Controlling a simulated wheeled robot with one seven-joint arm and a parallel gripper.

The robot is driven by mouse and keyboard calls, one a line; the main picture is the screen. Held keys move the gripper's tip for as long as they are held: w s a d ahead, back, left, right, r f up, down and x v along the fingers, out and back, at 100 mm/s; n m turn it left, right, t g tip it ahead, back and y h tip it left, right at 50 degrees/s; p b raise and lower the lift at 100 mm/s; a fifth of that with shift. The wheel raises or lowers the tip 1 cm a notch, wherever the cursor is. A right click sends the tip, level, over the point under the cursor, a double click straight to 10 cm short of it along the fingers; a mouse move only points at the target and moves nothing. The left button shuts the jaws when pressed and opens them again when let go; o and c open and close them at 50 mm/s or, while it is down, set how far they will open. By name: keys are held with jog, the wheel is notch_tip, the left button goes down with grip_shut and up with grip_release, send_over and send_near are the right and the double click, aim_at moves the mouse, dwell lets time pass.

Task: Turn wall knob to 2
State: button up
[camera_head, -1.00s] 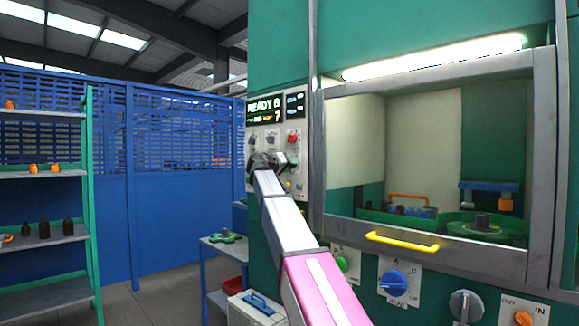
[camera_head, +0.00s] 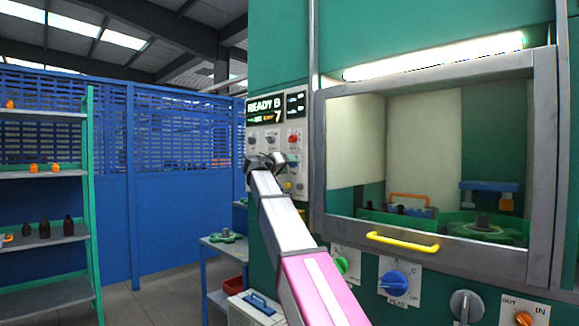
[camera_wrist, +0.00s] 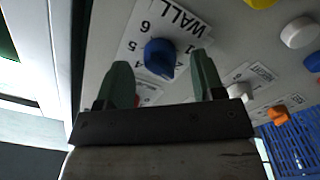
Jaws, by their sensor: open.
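The wall knob (camera_wrist: 160,55) is a blue dial on a white plate marked WALL, with numbers around it, in the wrist view. Its pointer direction is not clear. My gripper (camera_wrist: 161,66) is open, with one green finger on each side of the knob in the picture. I cannot tell whether the fingers reach around it or stop short; no contact is clear. In the head view my gripper (camera_head: 265,161) is at the control panel (camera_head: 285,140) and hides the knob there.
Other controls sit close by: a white knob (camera_wrist: 299,32), an orange knob (camera_wrist: 277,114) and a yellow one (camera_wrist: 260,3). A display (camera_head: 264,111) reads READY B and 7. The glazed cabinet with a yellow handle (camera_head: 402,241) stands right of my arm.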

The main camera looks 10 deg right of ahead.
jog(key=v, duration=0.9)
jog(key=shift+s+a, duration=0.15)
